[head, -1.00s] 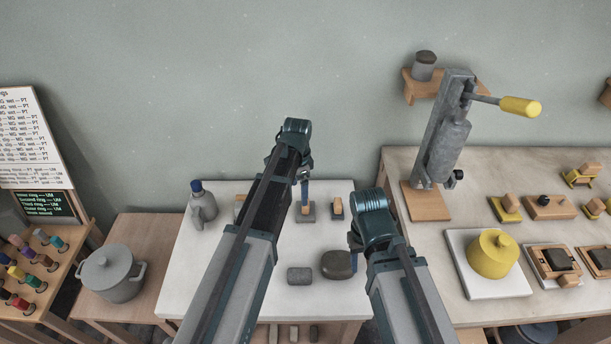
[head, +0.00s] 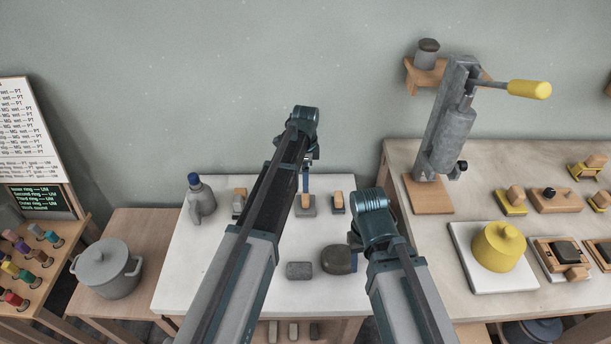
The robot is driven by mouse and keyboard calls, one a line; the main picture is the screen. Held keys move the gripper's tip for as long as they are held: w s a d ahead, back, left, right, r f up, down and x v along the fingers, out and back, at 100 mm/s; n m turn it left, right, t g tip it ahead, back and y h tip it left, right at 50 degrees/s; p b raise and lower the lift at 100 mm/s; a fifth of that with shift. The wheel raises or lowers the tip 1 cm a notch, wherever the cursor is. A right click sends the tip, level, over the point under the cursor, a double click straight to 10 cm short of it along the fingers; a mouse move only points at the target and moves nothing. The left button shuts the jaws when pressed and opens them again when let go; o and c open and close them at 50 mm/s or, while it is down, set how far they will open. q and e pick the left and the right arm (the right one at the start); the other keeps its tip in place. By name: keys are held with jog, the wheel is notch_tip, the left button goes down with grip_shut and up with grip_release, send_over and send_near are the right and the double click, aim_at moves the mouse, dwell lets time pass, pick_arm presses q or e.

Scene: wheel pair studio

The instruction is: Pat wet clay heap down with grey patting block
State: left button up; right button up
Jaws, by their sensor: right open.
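A dark grey-brown rounded lump (head: 337,261), seemingly the wet clay heap, lies on the white-topped table, partly behind my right gripper. A smaller grey lump (head: 300,271) lies just left of it. A grey block with a wooden handle (head: 305,210), seemingly the patting block, stands farther back. My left gripper (head: 306,184) hangs over this block, pointing down; its fingers look thin and edge-on, and I cannot tell whether they touch the handle. My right gripper (head: 355,243) is open, beside the dark lump's right edge; its fingers are mostly hidden by its arm.
A darker handled block (head: 338,206) stands right of the grey one; another (head: 239,204) is left, near a grey bottle (head: 200,203). A grey pot (head: 107,272) stands on a wooden table at left. A bench with a lever press (head: 447,130) and yellow pot (head: 497,248) is at right.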

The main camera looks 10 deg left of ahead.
aim_at(305, 195)
pick_arm(q)
notch_tip(305, 195, down, 10)
jog(key=b, duration=0.9)
jog(key=shift+f, duration=0.25)
pick_arm(e)
notch_tip(305, 195, down, 11)
jog(key=shift+r, duration=0.2)
pick_arm(q)
jog(key=c, duration=1.4)
jog(key=o, duration=1)
jog(key=shift+o, duration=0.2)
jog(key=shift+r, duration=0.2)
pick_arm(e)
jog(key=shift+r, duration=0.2)
pick_arm(q)
jog(key=shift+r, duration=0.25)
pick_arm(e)
jog(key=shift+r, duration=0.25)
pick_arm(q)
jog(key=shift+c, duration=0.3)
